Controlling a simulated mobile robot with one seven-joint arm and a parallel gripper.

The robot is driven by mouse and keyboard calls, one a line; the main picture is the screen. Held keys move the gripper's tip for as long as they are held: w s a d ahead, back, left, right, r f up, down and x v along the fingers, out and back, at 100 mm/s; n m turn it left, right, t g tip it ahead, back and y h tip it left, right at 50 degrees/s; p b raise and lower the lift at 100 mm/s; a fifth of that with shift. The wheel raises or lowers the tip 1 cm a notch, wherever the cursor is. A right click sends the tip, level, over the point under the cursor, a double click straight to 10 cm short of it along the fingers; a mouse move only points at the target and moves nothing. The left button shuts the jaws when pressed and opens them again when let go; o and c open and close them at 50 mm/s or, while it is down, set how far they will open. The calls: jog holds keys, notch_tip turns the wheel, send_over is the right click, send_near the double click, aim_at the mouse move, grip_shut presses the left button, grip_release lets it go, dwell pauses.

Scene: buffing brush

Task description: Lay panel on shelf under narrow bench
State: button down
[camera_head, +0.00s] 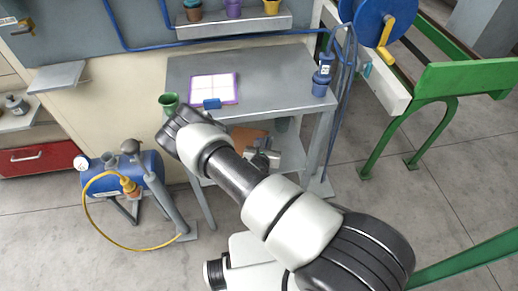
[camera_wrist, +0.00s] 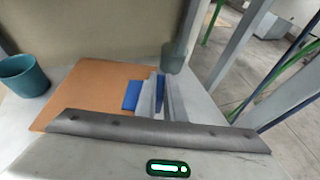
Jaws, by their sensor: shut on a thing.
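The panel is a flat orange-brown sheet (camera_head: 246,137), seen under the bench top in the head view and at left centre in the wrist view (camera_wrist: 92,92). My gripper (camera_head: 268,158) reaches in under the bench and is shut on the panel's near right part; its fingers also show in the wrist view (camera_wrist: 158,98), with blue patches beside them. The panel lies about flat over the grey shelf (camera_head: 291,158); I cannot tell whether it touches it. The narrow bench's grey top (camera_head: 275,88) hides part of the panel and shelf in the head view.
A teal cup (camera_wrist: 22,76) stands left of the panel, and a grey-green vessel (camera_wrist: 175,57) stands beyond my fingers. A purple-edged white sheet (camera_head: 214,88), a blue block (camera_head: 211,104) and a green cup (camera_head: 169,102) are on the bench top. A blue tank (camera_head: 137,170) stands at left.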

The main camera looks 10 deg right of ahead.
notch_tip(320, 180, down, 8)
jog(key=shift+r+b, duration=0.2)
jog(key=shift+b, duration=0.7)
jog(key=shift+f, duration=0.2)
jog(key=c, duration=1.8)
grip_release()
jog(key=shift+c, duration=0.2)
